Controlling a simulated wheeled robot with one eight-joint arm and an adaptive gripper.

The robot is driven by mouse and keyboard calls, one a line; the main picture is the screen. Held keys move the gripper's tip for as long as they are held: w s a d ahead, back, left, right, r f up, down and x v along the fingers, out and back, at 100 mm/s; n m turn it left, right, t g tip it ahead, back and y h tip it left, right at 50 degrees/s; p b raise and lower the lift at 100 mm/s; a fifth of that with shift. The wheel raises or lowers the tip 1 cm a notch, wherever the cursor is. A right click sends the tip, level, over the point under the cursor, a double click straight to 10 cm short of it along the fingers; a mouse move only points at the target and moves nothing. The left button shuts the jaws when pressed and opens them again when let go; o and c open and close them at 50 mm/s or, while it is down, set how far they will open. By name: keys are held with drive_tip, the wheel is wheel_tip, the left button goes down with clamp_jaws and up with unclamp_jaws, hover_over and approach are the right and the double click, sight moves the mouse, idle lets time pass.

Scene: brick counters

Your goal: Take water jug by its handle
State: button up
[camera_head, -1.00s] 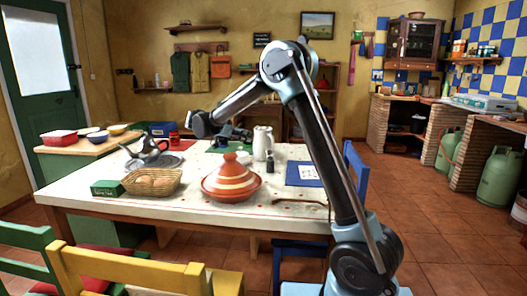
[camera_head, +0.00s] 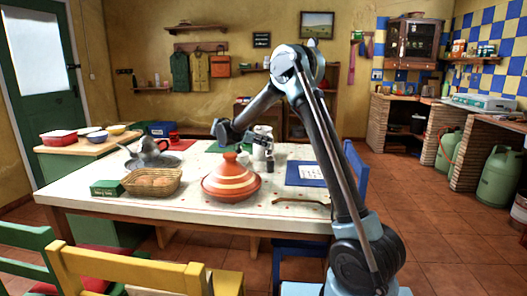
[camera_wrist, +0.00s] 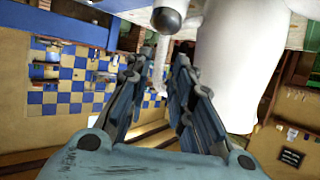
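The white water jug (camera_head: 260,152) stands upright on the table (camera_head: 150,204), behind the striped tagine. My gripper (camera_head: 263,134) is at the jug's upper part in the head view and hides some of it. In the wrist view the jug (camera_wrist: 240,60) is a large white body on the right, close beside the right finger. My gripper (camera_wrist: 162,58) is open there, with a gap between its fingers and nothing held in it.
A small dark-topped mill (camera_head: 270,163) stands right in front of the jug; its round knob (camera_wrist: 168,19) shows beyond the fingertips. The tagine (camera_head: 231,182), egg basket (camera_head: 152,182), green box (camera_head: 107,189), grey kettle (camera_head: 148,150) and blue-edged sheet (camera_head: 306,173) share the table.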

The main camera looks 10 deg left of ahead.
sight(272, 151)
drive_tip(key=shift+x, duration=2.7)
drive_tip(key=shift+c, duration=0.5)
clamp_jaws()
drive_tip(key=shift+r, duration=0.1)
